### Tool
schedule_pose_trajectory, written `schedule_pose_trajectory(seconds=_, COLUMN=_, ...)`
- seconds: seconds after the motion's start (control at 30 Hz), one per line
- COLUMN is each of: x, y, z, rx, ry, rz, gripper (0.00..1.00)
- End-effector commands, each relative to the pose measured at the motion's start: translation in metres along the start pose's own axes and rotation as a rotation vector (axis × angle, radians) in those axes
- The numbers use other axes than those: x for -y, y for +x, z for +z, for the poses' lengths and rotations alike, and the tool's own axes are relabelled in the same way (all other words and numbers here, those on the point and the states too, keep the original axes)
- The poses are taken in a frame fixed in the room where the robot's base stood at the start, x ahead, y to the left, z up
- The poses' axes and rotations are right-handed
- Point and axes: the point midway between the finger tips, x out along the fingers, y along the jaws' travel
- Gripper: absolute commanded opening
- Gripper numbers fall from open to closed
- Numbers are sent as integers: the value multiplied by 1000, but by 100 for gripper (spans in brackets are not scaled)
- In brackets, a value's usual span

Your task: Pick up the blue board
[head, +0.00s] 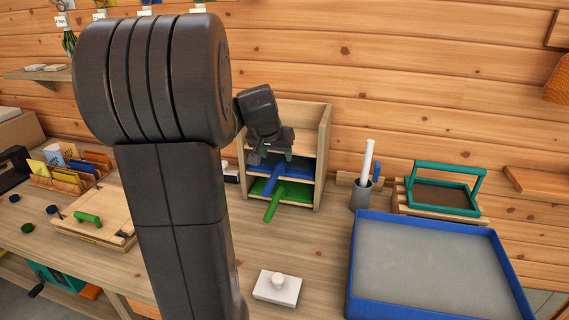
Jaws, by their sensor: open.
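The blue board (266,166) lies on a shelf of the small open wooden rack (320,165) at the back of the bench, and its handle sticks out toward the front. My gripper (270,155) is at the open front of the rack, just above or at the blue board. The jaws are open; I cannot tell whether they touch the board or its handle. My own arm fills the left middle and hides part of the rack's left side.
A green board (294,192) lies below the blue one, its handle pointing forward. A white block with a knob (277,288) stands in front. A blue-rimmed tray (353,275), a grey cup (361,195) and a green-handled frame (445,166) are to the right.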

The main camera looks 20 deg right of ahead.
Motion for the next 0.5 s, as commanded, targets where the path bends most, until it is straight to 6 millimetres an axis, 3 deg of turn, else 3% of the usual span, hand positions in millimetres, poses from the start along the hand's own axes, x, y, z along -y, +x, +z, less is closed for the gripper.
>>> schedule_pose_trajectory(seconds=0.23, x=0, y=19, z=0, rx=1, ry=0, rz=0, gripper=53)
schedule_pose_trajectory(seconds=0.5, x=-1, y=56, z=0, rx=2, ry=-1, rz=2, gripper=53)
